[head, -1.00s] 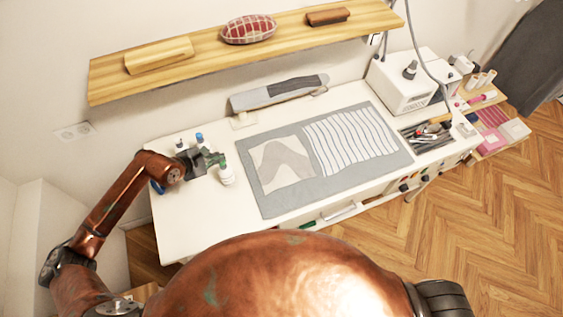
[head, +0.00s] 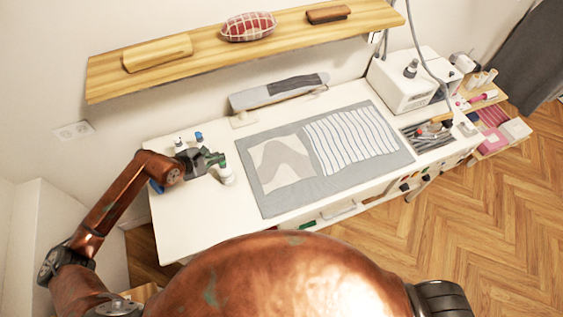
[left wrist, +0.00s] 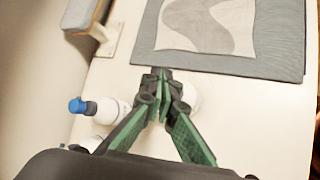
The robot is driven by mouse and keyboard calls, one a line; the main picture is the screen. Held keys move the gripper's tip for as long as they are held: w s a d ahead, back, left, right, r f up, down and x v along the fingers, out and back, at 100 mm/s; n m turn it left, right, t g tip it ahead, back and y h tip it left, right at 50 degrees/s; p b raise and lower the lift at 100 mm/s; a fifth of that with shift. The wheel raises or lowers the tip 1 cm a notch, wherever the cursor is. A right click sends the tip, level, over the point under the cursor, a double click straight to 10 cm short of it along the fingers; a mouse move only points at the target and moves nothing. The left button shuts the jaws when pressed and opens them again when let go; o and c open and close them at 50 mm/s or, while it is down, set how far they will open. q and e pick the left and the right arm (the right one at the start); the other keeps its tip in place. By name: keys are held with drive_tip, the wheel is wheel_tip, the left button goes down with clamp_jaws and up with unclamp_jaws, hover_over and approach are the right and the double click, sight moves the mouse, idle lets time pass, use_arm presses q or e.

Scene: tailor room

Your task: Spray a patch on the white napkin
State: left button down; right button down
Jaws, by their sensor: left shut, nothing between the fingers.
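The white napkin (head: 266,184) lies flat at the left of the grey mat (head: 313,197), with a grey-beige patch (head: 283,160) on it. Both the napkin (left wrist: 175,38) and the patch (left wrist: 222,25) show in the left wrist view. My right gripper is out of view.
A blue-capped bottle (head: 199,140) and a dark-topped bottle (head: 180,145) stand behind my left gripper. A striped cloth (head: 350,140) lies on the mat's right. A tool tray (head: 427,135) and white machine (head: 405,80) stand farther right. A wooden shelf (head: 210,50) hangs above the table.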

use_arm(q)
drive_tip(key=shift+f, duration=0.2)
idle(0.4)
drive_tip(key=shift+r, duration=0.55)
drive_tip(key=shift+r, duration=0.15)
drive_tip(key=shift+r+p, duration=1.3)
drive_tip(key=shift+r, duration=1.6)
drive_tip(key=shift+d+f, duration=0.1)
